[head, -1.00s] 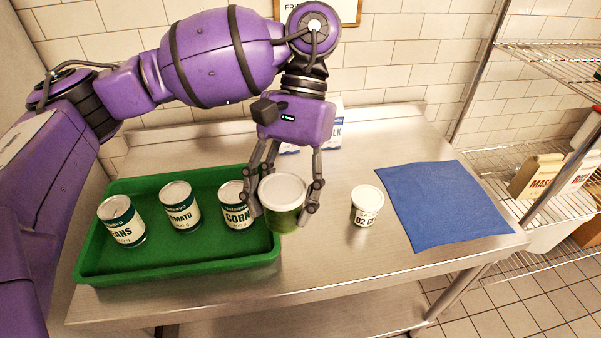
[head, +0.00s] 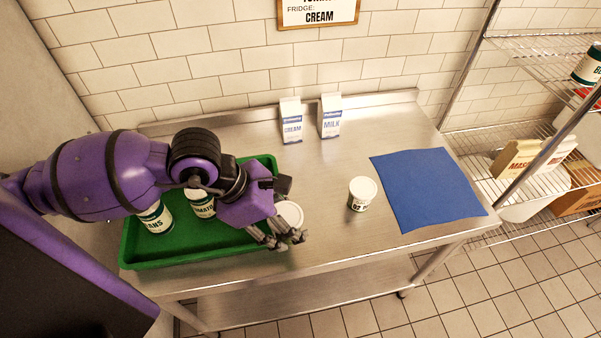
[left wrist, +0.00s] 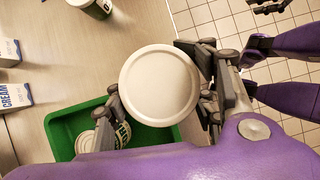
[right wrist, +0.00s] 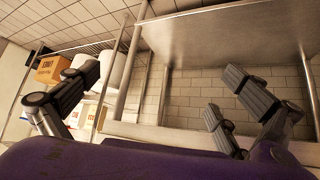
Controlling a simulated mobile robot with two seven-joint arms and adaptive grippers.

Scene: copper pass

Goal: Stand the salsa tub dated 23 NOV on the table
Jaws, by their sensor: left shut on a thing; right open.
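My left gripper (head: 284,238) is shut on a tub with a white lid (head: 289,213). It is at the right end of the green tray, and I cannot tell how high it is held. In the left wrist view the round lid (left wrist: 160,85) sits between the fingers; the tub's side and any date are hidden. A second white-lidded tub (head: 362,194) stands upright on the steel table (head: 325,215), its label starting "02 D". My right gripper (right wrist: 155,100) is open and empty, low beside the table, out of the head view.
The green tray (head: 150,262) holds cans, including one ending "ANS" (head: 156,218) and a tomato can (head: 202,205). Cream (head: 291,121) and milk (head: 331,116) cartons stand at the back. A blue cloth (head: 428,188) lies at the right. A wire shelf (head: 520,135) stands beyond. Bare table surrounds the second tub.

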